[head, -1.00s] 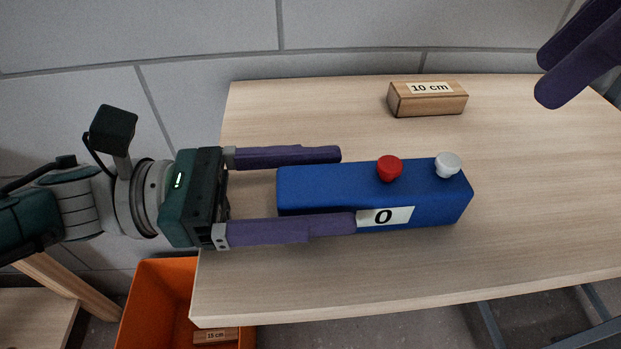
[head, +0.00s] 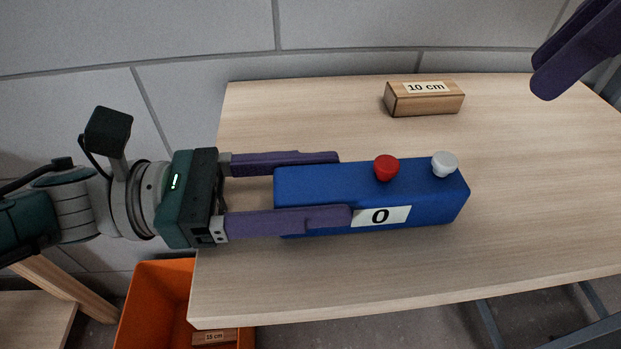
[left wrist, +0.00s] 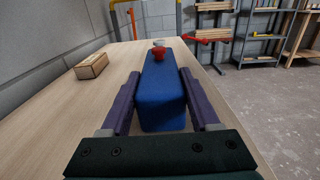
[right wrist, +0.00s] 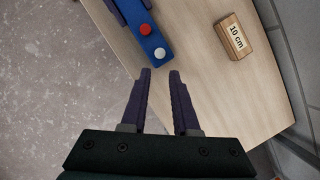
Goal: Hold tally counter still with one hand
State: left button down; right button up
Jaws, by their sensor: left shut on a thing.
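The tally counter is a long blue box (head: 420,205) lying on the table, with a red knob (head: 386,168) and a white knob (head: 444,164) on top. A white label (head: 381,216) on its front face reads 0. My left gripper (head: 344,186) reaches in from the left and is shut on the counter's left part, one purple finger along each long side. The left wrist view shows the counter (left wrist: 161,95) between both fingers. My right gripper (right wrist: 160,73) is open and empty above the table, a gap between its fingertips, off to the upper right in the head view.
A wooden block (head: 425,98) marked 10 cm lies behind the counter. An orange bin (head: 150,300) with a block (head: 214,337) marked 15 cm in it stands on the floor, below the table's left front corner. The table (head: 540,200) right of the counter is clear.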

grip_shut()
dwell(1.4)
